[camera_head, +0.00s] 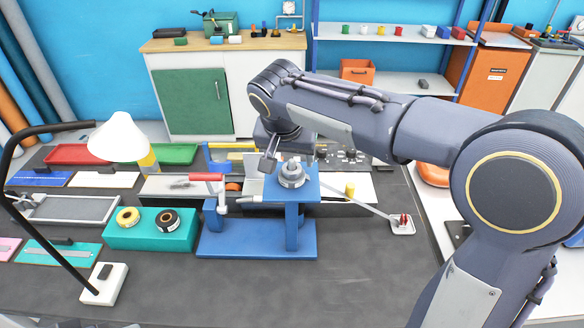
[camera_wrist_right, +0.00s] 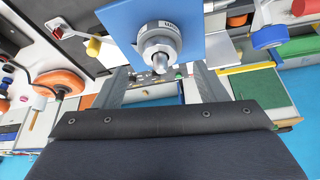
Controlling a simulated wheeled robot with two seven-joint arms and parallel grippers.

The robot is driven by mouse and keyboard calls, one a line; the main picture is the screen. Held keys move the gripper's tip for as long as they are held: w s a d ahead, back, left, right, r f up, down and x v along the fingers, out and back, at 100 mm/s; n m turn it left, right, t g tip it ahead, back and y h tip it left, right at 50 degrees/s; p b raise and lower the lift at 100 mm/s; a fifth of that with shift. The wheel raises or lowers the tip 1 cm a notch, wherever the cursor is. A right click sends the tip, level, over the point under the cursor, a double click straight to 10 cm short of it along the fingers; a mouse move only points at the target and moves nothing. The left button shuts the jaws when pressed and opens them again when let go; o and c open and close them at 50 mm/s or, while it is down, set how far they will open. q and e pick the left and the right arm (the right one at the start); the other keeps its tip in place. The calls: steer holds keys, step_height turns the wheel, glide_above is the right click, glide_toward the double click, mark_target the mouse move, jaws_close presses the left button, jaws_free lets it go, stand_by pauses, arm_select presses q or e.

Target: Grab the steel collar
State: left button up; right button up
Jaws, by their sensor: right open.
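The steel collar (camera_head: 291,174) is a silvery ring seated on top of a blue press-like stand (camera_head: 257,247) on the dark bench. My right gripper (camera_head: 276,152) is just behind and above the collar. In the right wrist view its two fingers (camera_wrist_right: 161,70) are spread apart, with the collar beyond their tips and nothing between them. Whether a fingertip touches the stand I cannot tell. My left gripper is out of view.
A teal block (camera_head: 150,234) with yellow and black rolls and a white lamp (camera_head: 122,140) are farther left. A small yellow piece (camera_head: 350,190) is right of the stand. The front bench is mostly clear.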

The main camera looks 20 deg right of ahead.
mark_target(291, 164)
steer(key=x, duration=0.4)
steer(key=shift+f+p, duration=0.15)
steer(key=shift+p, duration=0.2)
steer(key=c, duration=1.1)
steer(key=shift+c, duration=0.2)
